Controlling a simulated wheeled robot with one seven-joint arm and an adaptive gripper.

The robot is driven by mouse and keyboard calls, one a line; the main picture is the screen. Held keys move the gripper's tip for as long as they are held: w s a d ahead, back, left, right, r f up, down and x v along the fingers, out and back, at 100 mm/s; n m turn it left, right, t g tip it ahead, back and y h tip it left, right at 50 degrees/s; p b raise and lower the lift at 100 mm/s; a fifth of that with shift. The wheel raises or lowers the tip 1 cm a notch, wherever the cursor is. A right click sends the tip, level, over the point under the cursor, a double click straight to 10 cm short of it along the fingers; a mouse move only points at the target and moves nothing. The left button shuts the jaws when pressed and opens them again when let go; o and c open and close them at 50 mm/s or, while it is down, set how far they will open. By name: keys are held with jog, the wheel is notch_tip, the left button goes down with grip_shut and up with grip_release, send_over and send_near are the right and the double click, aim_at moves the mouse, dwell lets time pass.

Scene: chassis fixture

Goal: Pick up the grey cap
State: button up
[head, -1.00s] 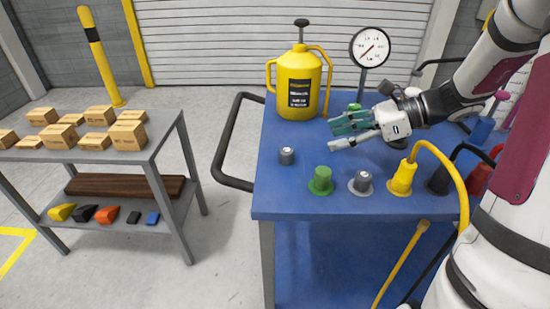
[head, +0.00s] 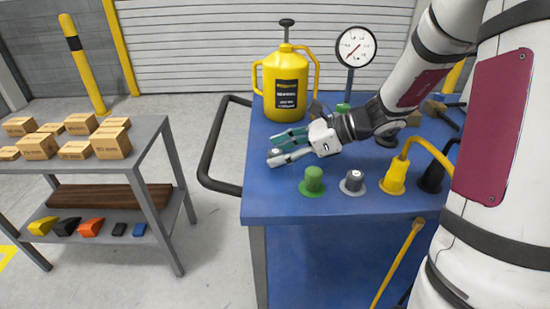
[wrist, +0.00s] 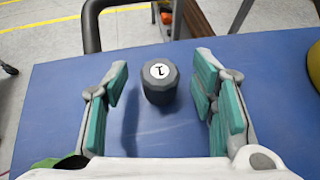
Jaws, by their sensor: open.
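A dark grey cap (wrist: 160,84) with a white, numbered disc on top stands upright on the blue table. In the wrist view it is between the two teal-padded fingers of my gripper, with a clear gap on each side. My gripper (head: 273,148) is open, low over the table's left part. In the head view the fingers largely hide this cap.
A yellow jug (head: 285,88) and a dial gauge (head: 355,47) stand behind my gripper. Yellow (head: 395,178) and black plugs with cables continue the front row. A black handle (head: 210,150) runs along the table's left side. A grey shelf with boxes stands further left.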

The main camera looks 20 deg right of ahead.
jog(key=c, duration=0.9)
